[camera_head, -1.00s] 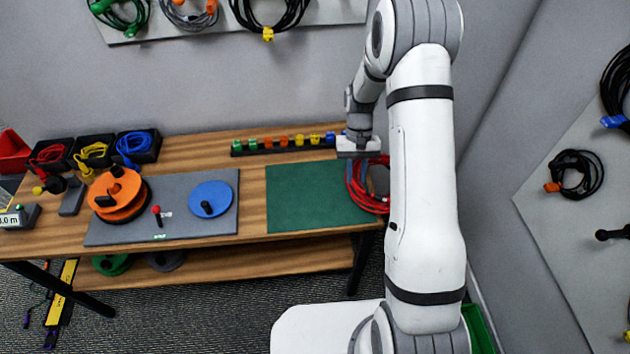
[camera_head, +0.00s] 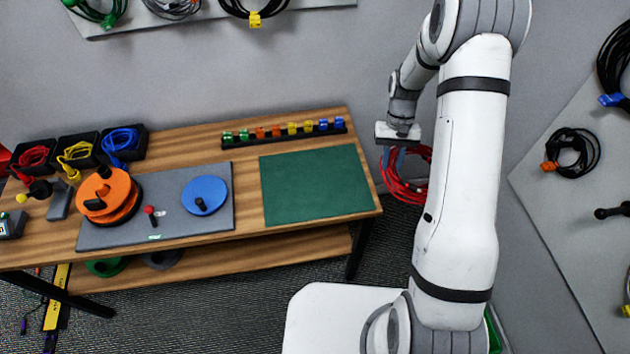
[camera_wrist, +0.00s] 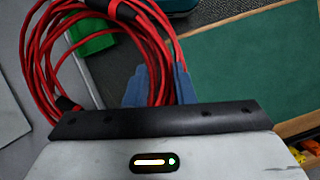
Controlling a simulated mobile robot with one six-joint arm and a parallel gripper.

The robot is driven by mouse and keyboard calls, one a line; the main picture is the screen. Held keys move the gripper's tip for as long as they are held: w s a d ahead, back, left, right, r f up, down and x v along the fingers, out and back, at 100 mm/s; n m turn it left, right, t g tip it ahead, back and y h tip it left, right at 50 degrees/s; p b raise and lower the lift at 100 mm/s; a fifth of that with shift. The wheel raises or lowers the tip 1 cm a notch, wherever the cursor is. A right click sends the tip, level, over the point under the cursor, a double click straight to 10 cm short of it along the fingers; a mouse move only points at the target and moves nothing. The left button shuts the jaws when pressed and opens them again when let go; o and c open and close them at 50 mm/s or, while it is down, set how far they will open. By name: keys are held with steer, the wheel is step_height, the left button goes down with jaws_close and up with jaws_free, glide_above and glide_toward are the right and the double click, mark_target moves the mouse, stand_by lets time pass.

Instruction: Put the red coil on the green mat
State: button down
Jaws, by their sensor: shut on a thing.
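The red coil (camera_head: 402,186) hangs from my gripper (camera_head: 396,158), to the right of the table's right edge and clear of the tabletop. The wrist view shows the coil (camera_wrist: 45,52) running between the blue-grey fingers of my gripper (camera_wrist: 160,88), which are shut on its strands. The green mat (camera_head: 316,186) lies flat and bare on the right end of the table. In the wrist view the mat (camera_wrist: 245,62) is at the right, apart from the coil.
A row of coloured clips (camera_head: 285,132) runs along the table's back edge. A grey mat (camera_head: 165,228) holds an orange reel (camera_head: 104,190) and a blue disc (camera_head: 205,190). Black bins (camera_head: 122,148) with cables stand at the back left. A wall panel (camera_head: 560,215) is at the right.

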steer(key=shift+a+f+n+h+b, duration=0.3)
steer(key=shift+f+n+b, duration=0.1)
steer(key=shift+n, duration=0.3)
steer(key=a+f+n+t+h+b, duration=0.3)
steer(key=a+n+h+b, duration=0.15)
steer(key=n, duration=0.85)
steer(key=n+t+y+b, duration=0.3)
steer(key=n+t+b, duration=0.3)
steer(key=n, duration=0.9)
glide_above(335, 191)
steer(key=s, duration=0.1)
steer(key=shift+n+g, duration=0.3)
steer(key=f, duration=0.2)
steer(key=f+b, duration=0.1)
steer(key=f, duration=0.3)
steer(key=shift+a+b, duration=0.35)
steer(key=shift+f+b, duration=0.9)
steer(key=shift+f, duration=1.45)
steer(key=shift+s, duration=0.1)
steer(key=c, duration=1.2)
jaws_free()
